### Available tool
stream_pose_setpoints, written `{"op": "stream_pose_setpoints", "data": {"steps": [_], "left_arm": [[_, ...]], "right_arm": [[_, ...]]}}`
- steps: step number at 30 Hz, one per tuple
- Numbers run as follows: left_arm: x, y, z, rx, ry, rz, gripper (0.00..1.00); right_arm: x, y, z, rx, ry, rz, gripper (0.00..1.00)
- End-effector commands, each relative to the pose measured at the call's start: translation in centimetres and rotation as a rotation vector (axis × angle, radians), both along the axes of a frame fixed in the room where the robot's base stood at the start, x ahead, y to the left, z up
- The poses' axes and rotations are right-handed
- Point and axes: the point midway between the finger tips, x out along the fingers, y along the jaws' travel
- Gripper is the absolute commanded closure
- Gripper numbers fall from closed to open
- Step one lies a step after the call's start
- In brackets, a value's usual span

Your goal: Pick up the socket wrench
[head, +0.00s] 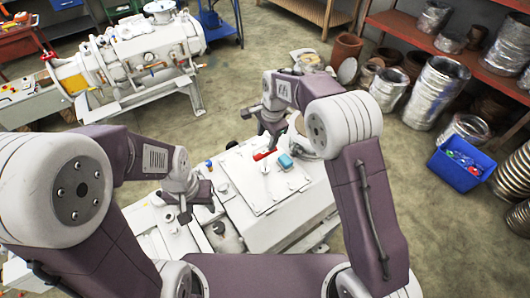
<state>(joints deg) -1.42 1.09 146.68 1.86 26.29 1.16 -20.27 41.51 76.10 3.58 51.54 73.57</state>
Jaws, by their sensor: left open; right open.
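No socket wrench can be made out for certain in the head view. A small red object (264,155) and a blue block-like object (285,162) lie on the flat top plate of the white machine (250,196). My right gripper (270,132) is open and empty, just above and behind the red object; I cannot tell whether they touch. My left gripper (184,208) is open and empty, pointing down at the left side of the same machine. Part of the machine is hidden by my arms.
Another white machine (145,50) stands at the back left. A blue bin (461,165) with small coloured items is on the floor at right, near metal ducts (433,92) and a red shelf (440,48). Open floor (235,85) lies between the machines.

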Motion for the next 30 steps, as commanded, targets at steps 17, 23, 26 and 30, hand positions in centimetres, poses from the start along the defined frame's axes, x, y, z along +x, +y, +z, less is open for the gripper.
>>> {"op": "stream_pose_setpoints", "data": {"steps": [17,23,26,30], "left_arm": [[0.0,0.0,3.1,0.000,0.000,0.000,0.54],[0.0,0.0,3.2,0.000,0.000,0.000,0.54],[0.0,0.0,3.1,0.000,0.000,0.000,0.54],[0.0,0.0,3.1,0.000,0.000,0.000,0.54]], "right_arm": [[0.5,0.5,-7.0,-0.002,0.006,-0.002,0.51],[0.9,0.7,-8.8,0.000,0.001,-0.002,0.51],[0.9,0.7,-8.8,0.000,0.000,-0.001,0.51],[0.9,0.7,-8.8,0.000,0.000,-0.001,0.76]]}}
